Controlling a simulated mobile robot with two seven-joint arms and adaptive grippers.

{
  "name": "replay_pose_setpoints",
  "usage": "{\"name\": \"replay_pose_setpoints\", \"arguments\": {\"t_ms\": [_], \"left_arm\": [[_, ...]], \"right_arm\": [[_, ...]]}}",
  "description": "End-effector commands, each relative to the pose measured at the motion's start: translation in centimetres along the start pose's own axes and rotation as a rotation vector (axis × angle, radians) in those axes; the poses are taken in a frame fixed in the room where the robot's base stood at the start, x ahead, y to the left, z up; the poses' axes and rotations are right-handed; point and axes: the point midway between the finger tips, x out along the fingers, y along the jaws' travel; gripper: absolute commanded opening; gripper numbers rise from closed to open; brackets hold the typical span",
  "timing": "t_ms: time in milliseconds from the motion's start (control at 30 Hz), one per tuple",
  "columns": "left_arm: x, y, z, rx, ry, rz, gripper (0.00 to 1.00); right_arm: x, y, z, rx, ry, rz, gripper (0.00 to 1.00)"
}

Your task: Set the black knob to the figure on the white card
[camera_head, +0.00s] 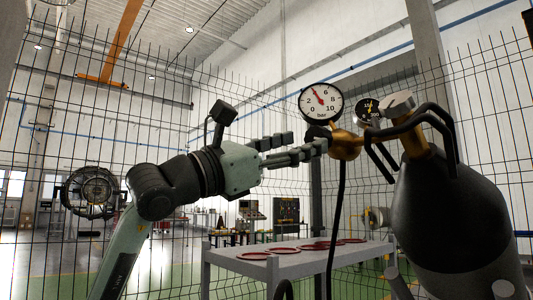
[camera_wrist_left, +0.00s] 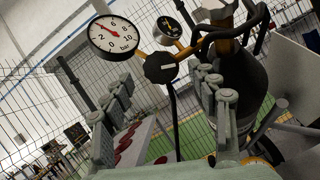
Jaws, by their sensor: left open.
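The black knob (camera_wrist_left: 160,68) is on the brass regulator (camera_head: 347,145). In the head view it (camera_head: 318,132) is partly hidden behind my left fingertips. My left gripper (camera_head: 306,143) is open and empty. In the left wrist view its fingers (camera_wrist_left: 155,105) stand apart on either side of the view, with the knob beyond and between them. I cannot tell whether any finger touches it. The large bar gauge (camera_head: 321,103) sits above the regulator, its red needle pointing up and left, near 4. I cannot make out a white card or its figure. My right gripper is out of view.
A smaller black gauge (camera_head: 367,111) sits right of the large one. A dark gas cylinder (camera_head: 450,215) with black guard bars stands at right. A black hose (camera_head: 338,210) hangs from the regulator. A grey table (camera_head: 225,258) carries red rings. Wire mesh fencing stands behind.

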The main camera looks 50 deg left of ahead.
Motion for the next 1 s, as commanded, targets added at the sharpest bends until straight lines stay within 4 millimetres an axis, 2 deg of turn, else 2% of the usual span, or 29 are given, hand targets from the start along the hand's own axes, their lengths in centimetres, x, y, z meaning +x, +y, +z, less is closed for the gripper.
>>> {"name": "replay_pose_setpoints", "arguments": {"t_ms": [200, 400, 567, 1000], "left_arm": [[-3.9, 0.0, 0.0, -0.003, -0.004, 0.0, 0.59], [-6.3, 0.0, 0.0, -0.002, -0.002, 0.0, 0.59], [-6.9, 0.0, 0.0, 0.0, 0.0, 0.0, 0.59], [-6.9, 0.0, 0.0, 0.0, -0.001, 0.0, 0.59]], "right_arm": [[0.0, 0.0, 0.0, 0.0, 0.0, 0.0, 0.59], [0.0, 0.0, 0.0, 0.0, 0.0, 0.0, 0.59], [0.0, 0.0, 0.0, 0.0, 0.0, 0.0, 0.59], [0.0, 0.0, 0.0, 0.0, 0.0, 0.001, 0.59]]}}
